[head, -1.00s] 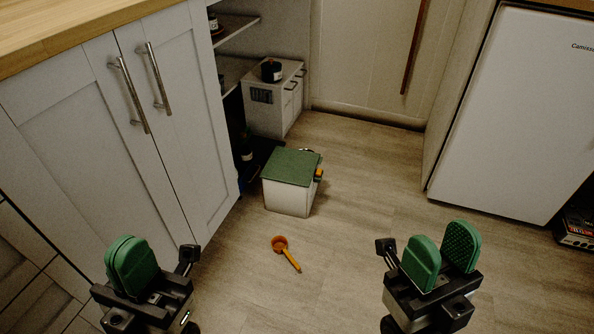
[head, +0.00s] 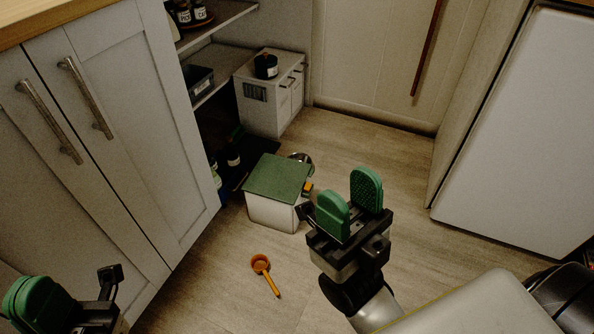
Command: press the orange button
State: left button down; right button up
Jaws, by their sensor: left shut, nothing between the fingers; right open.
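A white box with a green lid (head: 277,180) stands on the floor, left of centre. A small orange patch, which looks like the orange button (head: 308,188), shows on the box's right side, small and seen from the side. My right gripper (head: 350,201) is open and empty, just right of the box, with its green pads apart. In the picture its near pad lies close to the orange patch; I cannot tell whether they touch. My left gripper (head: 36,302) is shut and empty at the lower left, in front of the cabinet.
An orange scoop (head: 261,265) lies on the floor in front of the box. A white cabinet (head: 130,130) and open shelves (head: 215,70) line the left. A small white unit (head: 262,110) stands behind. A white appliance (head: 520,140) is at right.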

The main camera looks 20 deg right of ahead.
aim_at(308, 186)
jog(key=i+l, duration=0.15)
jog(key=l, duration=0.25)
jog(key=i+l+u, duration=0.1)
jog(key=l, duration=0.3)
jog(key=i+l, duration=0.2)
jog(key=l, duration=0.2)
jog(key=i+l, duration=0.1)
jog(key=l, duration=0.3)
jog(key=i+l+u, duration=0.1)
jog(key=l, duration=0.3)
jog(key=i+l, duration=0.15)
jog(key=l, duration=0.25)
jog(key=i+l+u, duration=0.1)
jog(key=l, duration=0.3)
